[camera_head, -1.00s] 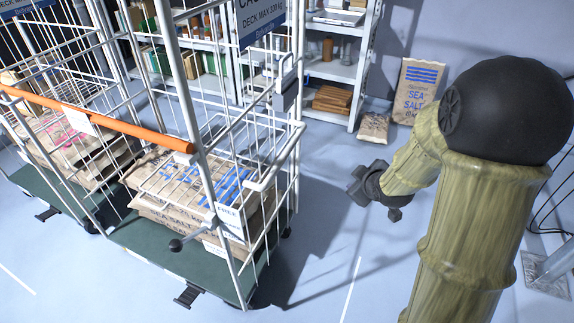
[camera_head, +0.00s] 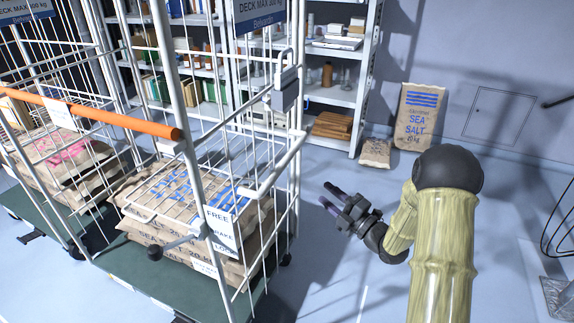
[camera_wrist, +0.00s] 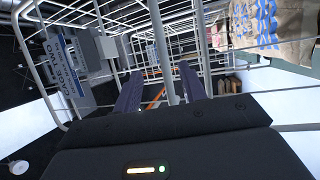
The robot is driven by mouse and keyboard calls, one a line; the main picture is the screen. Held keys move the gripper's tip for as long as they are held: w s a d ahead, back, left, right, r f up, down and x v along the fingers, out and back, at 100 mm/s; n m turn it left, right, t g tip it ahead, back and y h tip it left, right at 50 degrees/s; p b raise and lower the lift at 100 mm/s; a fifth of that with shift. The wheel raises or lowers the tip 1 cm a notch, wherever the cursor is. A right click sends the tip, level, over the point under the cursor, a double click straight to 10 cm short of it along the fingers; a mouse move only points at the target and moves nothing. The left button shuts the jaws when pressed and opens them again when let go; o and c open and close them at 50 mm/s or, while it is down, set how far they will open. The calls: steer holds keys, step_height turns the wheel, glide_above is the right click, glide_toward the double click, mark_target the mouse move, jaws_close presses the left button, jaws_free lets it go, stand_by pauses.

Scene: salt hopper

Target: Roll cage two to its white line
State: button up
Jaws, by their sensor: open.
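The near wire roll cage (camera_head: 297,190) has white bars, a green deck (camera_head: 180,290) and salt sacks (camera_head: 190,215). Its sign is cut off in the head view; in the wrist view a tilted sign (camera_wrist: 66,82) on it seems to read cage two. A white floor line (camera_head: 361,303) lies right of the cage, partly cut off. My gripper (camera_head: 331,197) is open and empty, right of the cage's right side, fingers toward it. In the wrist view a white post shows between my fingers (camera_wrist: 160,88), apparently beyond the tips; contact cannot be told.
Another loaded cage stands at left, with an orange bar (camera_head: 110,118) in front. Shelves (camera_head: 335,95) and salt sacks (camera_head: 418,115) stand behind.

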mark_target(287, 161)
steer(key=shift+a, duration=0.1)
steer(key=p+x, duration=0.1)
steer(key=x, duration=1.6)
steer(key=shift+w+a+f, duration=0.1)
steer(key=shift+w+a, duration=0.05)
jaws_close()
